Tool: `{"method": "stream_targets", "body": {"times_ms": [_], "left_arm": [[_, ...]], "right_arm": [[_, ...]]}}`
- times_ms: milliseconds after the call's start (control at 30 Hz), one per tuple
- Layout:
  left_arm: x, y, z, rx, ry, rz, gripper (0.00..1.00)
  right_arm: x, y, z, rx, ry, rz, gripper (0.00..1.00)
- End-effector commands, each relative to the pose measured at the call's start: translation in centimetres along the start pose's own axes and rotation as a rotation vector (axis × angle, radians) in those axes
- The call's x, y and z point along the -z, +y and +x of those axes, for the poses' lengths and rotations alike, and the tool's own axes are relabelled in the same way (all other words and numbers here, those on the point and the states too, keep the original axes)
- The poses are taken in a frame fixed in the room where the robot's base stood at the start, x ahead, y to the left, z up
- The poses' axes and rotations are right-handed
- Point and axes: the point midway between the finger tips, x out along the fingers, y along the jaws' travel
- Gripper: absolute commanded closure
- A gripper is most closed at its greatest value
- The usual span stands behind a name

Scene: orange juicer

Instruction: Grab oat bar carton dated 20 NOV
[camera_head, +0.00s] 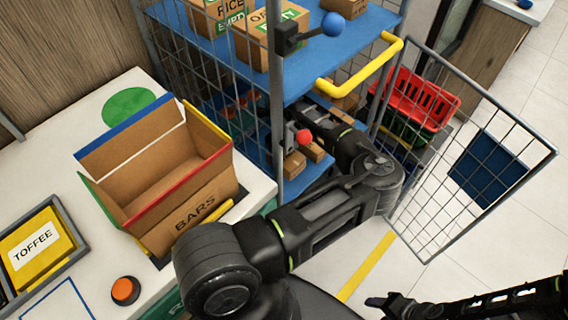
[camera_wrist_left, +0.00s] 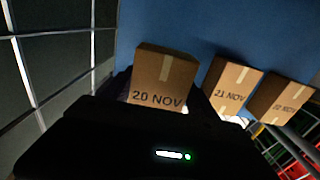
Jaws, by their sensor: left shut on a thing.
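The oat bar carton marked 20 NOV (camera_wrist_left: 160,78) is a small brown box with tape on top, upright in the left wrist view. My left gripper (camera_wrist_left: 160,100) is shut on it, with dark finger parts at its sides. In the head view my left arm reaches into the wire cage at the lower shelf, and the held carton cannot be made out. The 21 NOV carton (camera_wrist_left: 232,86) and the 22 NOV carton (camera_wrist_left: 281,98) stand to its right. My right gripper (camera_head: 392,303) is low at the right, too dark to judge its jaws.
The cage door (camera_head: 470,150) is open to the right. A blue upper shelf (camera_head: 345,50) holds boxes above my left arm. A red basket (camera_head: 415,98) stands beyond the cage. An open BARS box (camera_head: 160,190) and a toffee bin (camera_head: 35,245) are on the left counter.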

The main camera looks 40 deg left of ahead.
Motion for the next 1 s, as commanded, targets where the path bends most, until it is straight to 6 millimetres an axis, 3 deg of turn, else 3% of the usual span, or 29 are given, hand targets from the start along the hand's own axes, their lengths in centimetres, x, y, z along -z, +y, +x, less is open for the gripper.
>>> {"method": "stream_targets", "body": {"times_ms": [67, 267, 600, 700, 1000], "left_arm": [[0.1, -0.2, -1.2, 0.007, 0.002, 0.000, 0.82], [4.3, 0.5, -1.2, 0.005, 0.003, 0.004, 0.82], [14.2, 2.3, -1.1, 0.004, 0.004, 0.007, 0.82], [16.3, 2.7, -1.1, 0.003, 0.003, 0.006, 0.82], [19.2, 3.3, -1.3, 0.001, -0.001, 0.002, 0.82]], "right_arm": [[0.1, 0.1, 0.4, 0.001, 0.001, -0.001, 0.50], [0.2, 0.4, 1.4, 0.004, 0.004, -0.003, 0.50], [0.4, 1.0, 3.3, 0.010, 0.009, -0.007, 0.50], [0.4, 1.1, 3.7, 0.010, 0.009, -0.007, 0.50], [0.4, 1.3, 4.0, 0.010, 0.010, -0.007, 0.50]]}}
